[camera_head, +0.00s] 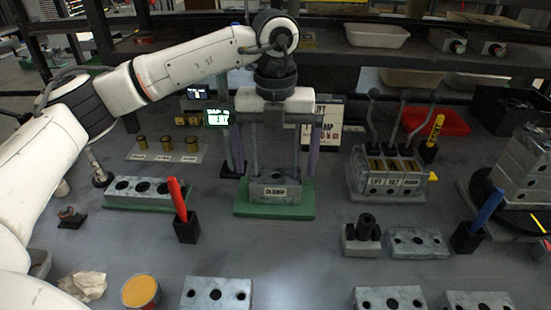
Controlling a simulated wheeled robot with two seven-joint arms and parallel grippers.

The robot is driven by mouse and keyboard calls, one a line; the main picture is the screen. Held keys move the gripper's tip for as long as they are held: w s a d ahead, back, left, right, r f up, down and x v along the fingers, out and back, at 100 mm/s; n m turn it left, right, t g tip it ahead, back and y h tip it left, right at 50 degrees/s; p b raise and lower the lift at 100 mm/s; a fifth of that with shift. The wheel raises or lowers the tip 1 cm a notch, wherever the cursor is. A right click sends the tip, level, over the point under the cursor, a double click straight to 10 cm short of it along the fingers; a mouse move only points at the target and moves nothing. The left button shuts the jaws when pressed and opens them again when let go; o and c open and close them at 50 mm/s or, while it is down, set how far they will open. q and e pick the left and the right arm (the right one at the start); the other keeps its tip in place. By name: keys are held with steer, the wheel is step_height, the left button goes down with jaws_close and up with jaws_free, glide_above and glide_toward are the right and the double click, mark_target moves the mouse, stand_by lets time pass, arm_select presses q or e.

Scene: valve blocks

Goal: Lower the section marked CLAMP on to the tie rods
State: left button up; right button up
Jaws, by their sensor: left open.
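My left gripper (277,150) points straight down over the green base plate (240,210) at the middle of the table. Its two fingers are wide apart and nothing shows gripped between them. Upright grey rods (254,150) stand between the fingers, above a grey valve section (275,190) that sits on the green plate. This section has a small white label that is too small to read surely. Several loose grey sections with round holes lie about, including one at the front (216,294) and one at the right (418,243). No CLAMP marking is clearly readable on them. My right gripper is out of view.
A lever-topped valve bank (390,178) stands right of the green plate. Red (179,200) and blue (487,212) markers stand in dark holders. A yellow-topped tin (141,291) is front left. A small lit screen (217,117) stands behind. The middle foreground is clear.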

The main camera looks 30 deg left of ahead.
mark_target(275, 175)
arm_select(q)
step_height(275, 175, up, 10)
steer(key=shift+r+p, duration=0.15)
steer(key=shift+p, duration=0.2)
stand_by(0.5)
